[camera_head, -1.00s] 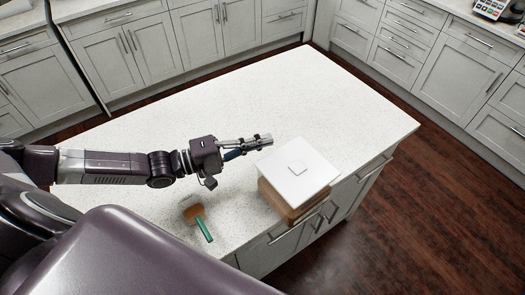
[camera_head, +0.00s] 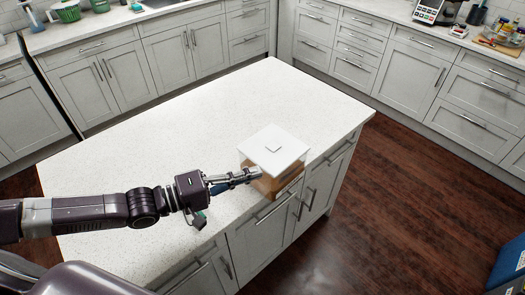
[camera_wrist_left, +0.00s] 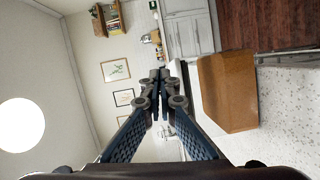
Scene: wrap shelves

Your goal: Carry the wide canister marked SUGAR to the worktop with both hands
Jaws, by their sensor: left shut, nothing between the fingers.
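A wide square wooden canister (camera_head: 270,184) with a flat white lid (camera_head: 274,149) stands on the pale island worktop (camera_head: 190,135), close to its right edge. I cannot see any SUGAR marking. Its brown side (camera_wrist_left: 228,92) also shows in the left wrist view, to the right of the fingers. My left gripper (camera_head: 252,174) is shut and empty, its fingertips right by the canister's near left side, below the lid. I cannot tell if they touch. In the left wrist view the fingertips (camera_wrist_left: 160,78) are together. My right gripper is not in view.
The island is clear to the left and behind the canister. Grey cabinets (camera_head: 130,85) line the back and right. A coffee-machine-like appliance (camera_head: 432,12) and a tray of items (camera_head: 500,40) stand on the right counter. A blue object (camera_head: 510,262) is at bottom right.

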